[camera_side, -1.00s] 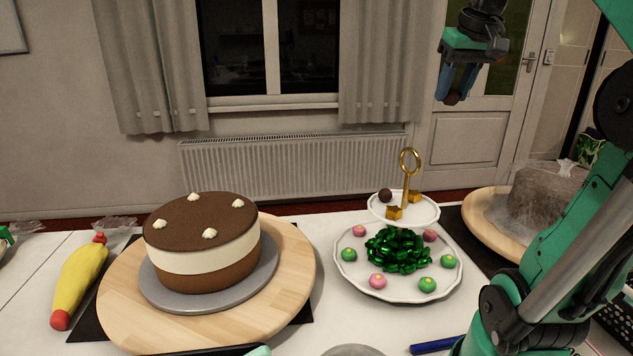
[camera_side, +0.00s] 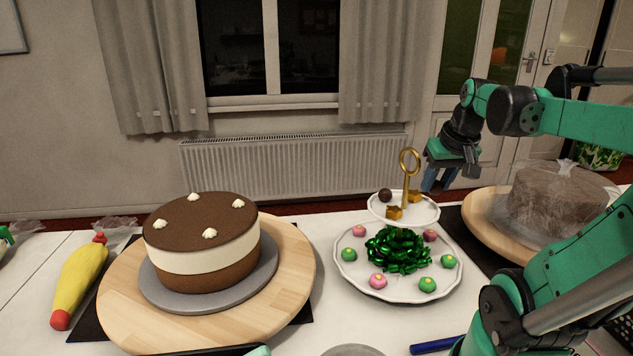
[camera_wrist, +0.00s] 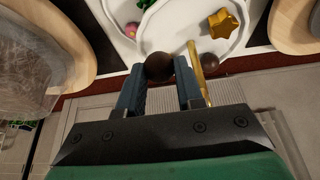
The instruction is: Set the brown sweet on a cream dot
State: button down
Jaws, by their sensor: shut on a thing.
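My gripper (camera_side: 436,186) is shut on a brown sweet (camera_wrist: 159,67), a round dark ball between the blue fingertips in the wrist view. No dot carries a sweet.
The two-tier stand (camera_side: 345,268) holds gold pieces (camera_side: 394,212), pink and green sweets and a green bow (camera_side: 398,250). Its gold handle (camera_side: 406,175) stands tall between my gripper and the cake. A wrapped cake (camera_side: 555,200) is at right, a yellow piping bag (camera_side: 80,282) at left.

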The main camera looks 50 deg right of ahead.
aim_at(428, 213)
jog(key=shift+f, duration=2.05)
jog(key=c, duration=0.6)
grip_release()
jog(key=shift+o, duration=0.2)
jog(key=shift+f, duration=0.15)
jog(key=v, duration=0.5)
jog(key=shift+w+a, duration=0.15)
jog(key=shift+a, duration=0.05)
jog(key=w+a+f+n+t+y, duration=0.1)
jog(key=w+a+f+n+t, duration=0.1)
jog(key=w+a+n, duration=0.3)
jog(key=w+a, duration=0.3)
jog(key=a, duration=0.2)
jog(key=shift+w+f, duration=0.15)
jog(key=shift+w, duration=0.15)
jog(key=shift+o, duration=0.7)
jog(key=w+a+f+n+t+y, duration=0.2)
jog(key=a+n, duration=0.2)
jog(key=a, duration=0.6)
jog(key=shift+w+a, duration=0.2)
jog(key=shift+a, duration=0.1)
